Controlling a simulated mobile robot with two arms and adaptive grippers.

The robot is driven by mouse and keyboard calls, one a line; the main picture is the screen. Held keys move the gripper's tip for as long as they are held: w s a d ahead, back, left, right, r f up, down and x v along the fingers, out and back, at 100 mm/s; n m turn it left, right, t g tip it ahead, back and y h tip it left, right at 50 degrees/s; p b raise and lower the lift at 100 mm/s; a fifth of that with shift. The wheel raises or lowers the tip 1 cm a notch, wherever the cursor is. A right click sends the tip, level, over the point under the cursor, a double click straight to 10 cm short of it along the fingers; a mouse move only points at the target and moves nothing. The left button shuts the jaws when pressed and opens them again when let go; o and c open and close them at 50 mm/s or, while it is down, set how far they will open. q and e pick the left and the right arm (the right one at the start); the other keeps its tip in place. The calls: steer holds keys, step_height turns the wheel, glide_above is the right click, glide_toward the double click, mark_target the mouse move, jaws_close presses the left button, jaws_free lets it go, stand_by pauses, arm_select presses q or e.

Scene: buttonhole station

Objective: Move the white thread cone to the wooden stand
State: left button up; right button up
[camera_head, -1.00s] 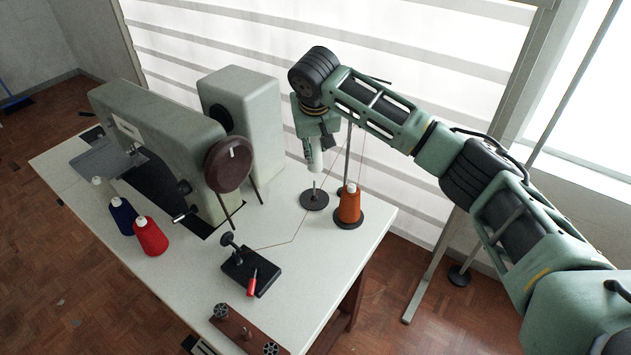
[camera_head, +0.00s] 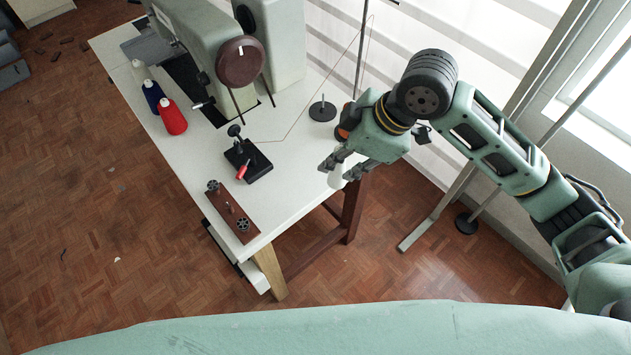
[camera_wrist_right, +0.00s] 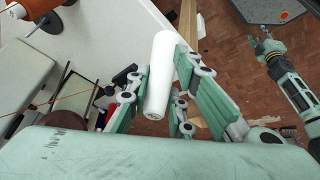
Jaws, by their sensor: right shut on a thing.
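The white thread cone (camera_head: 336,180) is held between the fingers of my right gripper (camera_head: 343,169), over the right edge of the table. In the right wrist view the cone (camera_wrist_right: 170,72) sits tilted between the fingers (camera_wrist_right: 160,92).
The white table (camera_head: 290,185) carries a black base with a red-handled tool (camera_head: 257,165), a sewing machine (camera_head: 190,35), and red (camera_head: 172,118) and blue (camera_head: 153,95) cones. Another white cone (camera_head: 140,71) stands behind them. A bare pin disc (camera_head: 322,112) is near the gripper.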

steer(key=w+a+f, duration=0.2)
steer(key=f, duration=0.1)
steer(key=w+a+f+p, duration=0.1)
steer(key=w+a+f, duration=0.2)
steer(key=f, duration=0.1)
steer(key=w+a+f+p, duration=0.1)
steer(key=w+a+f, duration=0.1)
steer(key=w+f, duration=0.1)
steer(key=shift+a+f, duration=0.25)
steer(key=shift+a, duration=0.1)
steer(key=shift+f, duration=0.2)
arm_select(q)
steer(key=shift+w+a+r, duration=0.25)
steer(key=shift+a+r, duration=0.1)
steer(key=shift+r, duration=0.25)
steer(key=shift+w+a+r, duration=0.2)
steer(key=shift+a+r, duration=0.15)
steer(key=shift+r, duration=0.25)
steer(key=shift+a, duration=0.1)
arm_select(e)
steer(key=o, duration=0.3)
steer(key=shift+f, duration=0.15)
steer(key=o, duration=0.5)
steer(key=shift+c, duration=0.2)
